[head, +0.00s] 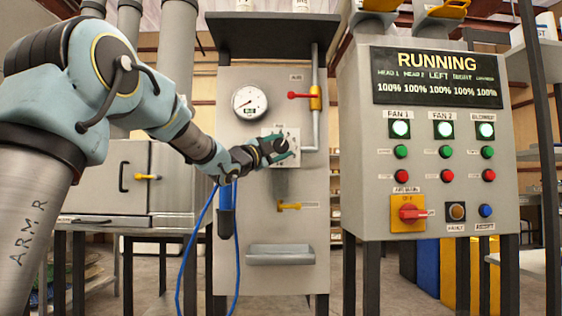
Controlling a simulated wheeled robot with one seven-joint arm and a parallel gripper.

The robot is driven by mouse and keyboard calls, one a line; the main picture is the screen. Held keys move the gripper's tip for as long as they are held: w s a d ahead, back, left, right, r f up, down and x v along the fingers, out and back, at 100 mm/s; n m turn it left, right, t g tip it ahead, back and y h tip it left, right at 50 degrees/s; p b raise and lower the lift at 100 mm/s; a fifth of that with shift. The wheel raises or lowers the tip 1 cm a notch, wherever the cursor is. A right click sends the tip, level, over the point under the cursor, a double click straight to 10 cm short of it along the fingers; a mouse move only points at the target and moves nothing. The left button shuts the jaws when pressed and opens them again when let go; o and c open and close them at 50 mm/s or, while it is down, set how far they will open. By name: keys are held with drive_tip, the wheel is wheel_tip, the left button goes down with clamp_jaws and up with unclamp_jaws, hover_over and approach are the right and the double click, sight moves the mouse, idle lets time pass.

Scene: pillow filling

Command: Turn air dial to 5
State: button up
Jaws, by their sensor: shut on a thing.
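The air dial (281,146) is a dark round knob on a pale square plate (291,134), in the middle of a grey upright panel in the head view. My gripper (281,151) reaches in from the left and is shut on the dial, with its teal fingers around the knob. The dial's pointer and most of its scale marks are hidden or too small to read. A round white pressure gauge (250,102) sits above and left of the dial, its needle toward the lower left.
A red-handled air valve (300,96) on a pipe is above the dial. A yellow valve (290,206) and a grey tray (281,255) are below. A blue hose (207,240) hangs left. The control cabinet (356,150) at right reads RUNNING.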

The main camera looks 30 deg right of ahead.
drive_tip(key=shift+n+b, duration=0.4)
drive_tip(key=shift+b, duration=0.05)
drive_tip(key=o, duration=1.4)
drive_tip(key=shift+c, duration=0.2)
drive_tip(key=b+v, duration=0.1)
drive_tip(key=v, duration=1)
drive_tip(key=shift+f, duration=0.15)
drive_tip(key=shift+d, duration=0.15)
